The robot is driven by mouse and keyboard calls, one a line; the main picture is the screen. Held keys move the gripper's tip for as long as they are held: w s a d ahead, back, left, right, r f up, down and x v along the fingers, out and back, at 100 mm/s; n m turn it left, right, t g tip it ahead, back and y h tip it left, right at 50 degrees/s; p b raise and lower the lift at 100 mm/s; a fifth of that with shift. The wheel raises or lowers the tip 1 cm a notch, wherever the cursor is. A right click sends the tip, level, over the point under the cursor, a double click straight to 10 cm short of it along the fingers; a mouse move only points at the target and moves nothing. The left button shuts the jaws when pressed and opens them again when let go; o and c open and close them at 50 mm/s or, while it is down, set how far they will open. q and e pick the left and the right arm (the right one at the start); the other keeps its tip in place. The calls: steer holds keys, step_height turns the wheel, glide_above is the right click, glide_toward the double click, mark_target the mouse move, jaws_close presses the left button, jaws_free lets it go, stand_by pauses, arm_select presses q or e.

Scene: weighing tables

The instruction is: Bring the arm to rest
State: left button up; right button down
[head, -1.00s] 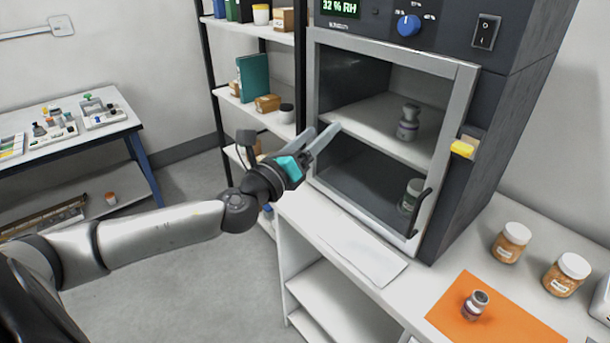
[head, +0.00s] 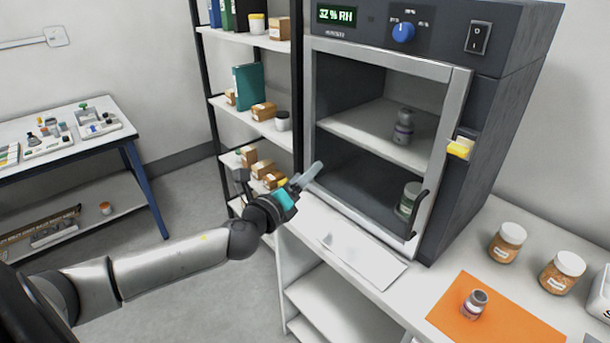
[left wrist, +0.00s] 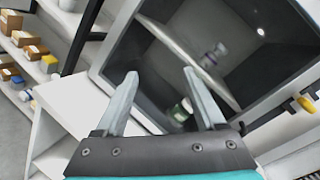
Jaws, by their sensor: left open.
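My left gripper (head: 304,181) is in front of the lower left corner of a dark grey cabinet (head: 500,120), above the white bench. In the left wrist view my left gripper (left wrist: 158,92) has its two fingers apart with nothing between them. The cabinet holds a small grey jar (head: 403,128) on its upper shelf and a jar with a green label (head: 410,196) at its bottom. Both jars also show, blurred, in the left wrist view behind the fingers. My right gripper is in neither view.
A white bench (head: 480,245) carries an orange mat (head: 500,322) with a small jar (head: 474,304) on it, and two white-lidded jars (head: 507,243) beside it. A shelf rack (head: 248,106) stands left of the cabinet. A table (head: 60,155) stands far left, with open floor between.

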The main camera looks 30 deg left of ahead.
arm_select(q)
steer(key=s+a+f+n+g+y, duration=0.1)
steer(key=s+f+n+g, duration=0.15)
steer(key=f, duration=0.45)
steer(key=s+a+f+n+g+b, duration=0.1)
steer(key=a+f+n, duration=0.15)
steer(key=f, duration=0.45)
steer(key=s+a+f+n+g+y, duration=0.1)
steer(key=s+f+n+g, duration=0.15)
steer(key=f, duration=0.45)
steer(key=s+d+f+n+g+b, duration=0.1)
steer(key=s+f+n+g, duration=0.15)
steer(key=s+f, duration=0.4)
steer(key=s+d+f+n+g, duration=0.1)
steer(key=s+f+n, duration=0.2)
steer(key=f, duration=0.7)
steer(key=s+d+f+n+g+h, duration=0.1)
steer(key=s+d+f, duration=0.4)
steer(key=s, duration=0.5)
steer(key=s+d+f+n+g+h+b, duration=0.1)
steer(key=s+d+f+n+g, duration=0.3)
steer(key=s, duration=0.7)
steer(key=s+d+f+n+g+h+b, duration=0.1)
steer(key=s+d+f+n+g, duration=0.1)
steer(key=s+d+f+n, duration=0.4)
steer(key=s+d+f, duration=0.1)
steer(key=s+f, duration=0.3)
steer(key=shift+s+d, duration=0.2)
steer(key=shift+d, duration=0.2)
